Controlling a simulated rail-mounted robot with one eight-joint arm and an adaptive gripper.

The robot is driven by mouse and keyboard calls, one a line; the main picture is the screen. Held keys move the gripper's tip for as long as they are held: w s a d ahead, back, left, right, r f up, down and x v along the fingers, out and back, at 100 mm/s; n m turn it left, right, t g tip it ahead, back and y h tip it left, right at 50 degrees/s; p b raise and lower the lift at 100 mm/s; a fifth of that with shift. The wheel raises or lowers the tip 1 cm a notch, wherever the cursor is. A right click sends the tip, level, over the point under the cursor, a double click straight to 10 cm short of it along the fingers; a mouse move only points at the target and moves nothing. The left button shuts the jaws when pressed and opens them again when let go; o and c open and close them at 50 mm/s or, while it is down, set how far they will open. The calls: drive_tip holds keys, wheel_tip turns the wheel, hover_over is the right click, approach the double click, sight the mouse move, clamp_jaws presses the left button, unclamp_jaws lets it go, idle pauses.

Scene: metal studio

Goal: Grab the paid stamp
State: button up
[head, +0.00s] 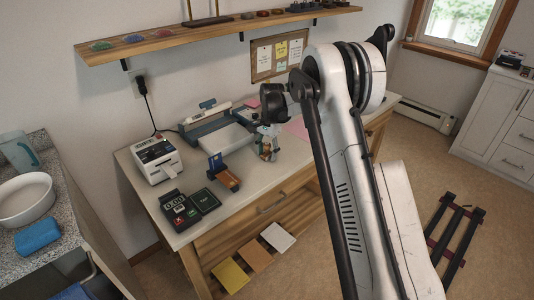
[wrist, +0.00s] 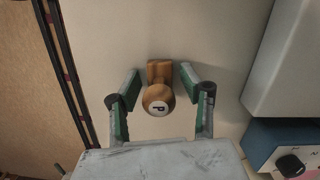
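A wooden stamp (wrist: 157,92) shows in the wrist view on the pale desk top. It has a round knob with a white disc marked with a dark letter that looks like P, and a block-shaped base beyond it. My gripper (wrist: 161,77) is open around it, with one green-padded finger on each side and a visible gap to both. I cannot tell the height of the fingers over the desk.
A white box-like object (wrist: 288,62) and a blue device with a black knob (wrist: 290,163) stand close on the right in the wrist view.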

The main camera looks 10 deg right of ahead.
drive_tip(key=c, duration=0.9)
drive_tip(key=shift+r, duration=0.15)
